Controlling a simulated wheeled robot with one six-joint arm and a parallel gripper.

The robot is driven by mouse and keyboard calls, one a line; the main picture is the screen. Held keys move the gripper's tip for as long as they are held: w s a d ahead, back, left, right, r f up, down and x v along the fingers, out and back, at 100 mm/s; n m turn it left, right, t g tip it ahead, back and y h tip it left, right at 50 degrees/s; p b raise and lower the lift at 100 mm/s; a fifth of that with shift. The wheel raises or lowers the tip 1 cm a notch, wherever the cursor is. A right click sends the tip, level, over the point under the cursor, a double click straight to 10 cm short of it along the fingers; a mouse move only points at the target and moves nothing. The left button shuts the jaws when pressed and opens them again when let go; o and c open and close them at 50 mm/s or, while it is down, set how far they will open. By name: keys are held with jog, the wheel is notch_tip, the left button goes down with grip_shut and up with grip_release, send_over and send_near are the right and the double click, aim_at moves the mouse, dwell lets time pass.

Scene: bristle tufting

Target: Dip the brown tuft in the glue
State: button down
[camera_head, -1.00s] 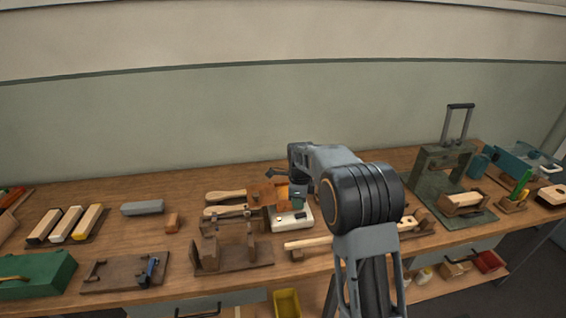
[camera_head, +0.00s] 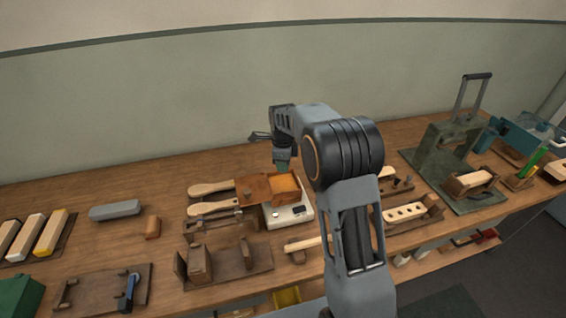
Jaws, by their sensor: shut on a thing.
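The glue is an amber fill in a square wooden-looking pot (camera_head: 283,189) on a white heater base (camera_head: 290,215) with small knobs. Its brown lid (camera_head: 253,190) lies open on the left side. My gripper (camera_head: 282,166) points down just above the far edge of the pot, apart from the glue as far as I can tell. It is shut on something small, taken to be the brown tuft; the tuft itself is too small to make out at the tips.
Two wooden brush handles (camera_head: 212,209) lie left of the pot. A wooden jig (camera_head: 225,262) stands in front. A drilled wooden block (camera_head: 404,212) is on the right, with a green press (camera_head: 447,160) beyond. Wall behind; bare bench at back left.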

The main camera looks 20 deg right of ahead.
jog(key=shift+f+b, duration=2.15)
jog(key=shift+f, duration=1.35)
jog(key=shift+r, duration=0.1)
jog(key=shift+r+p, duration=2.9)
jog(key=shift+r, duration=0.8)
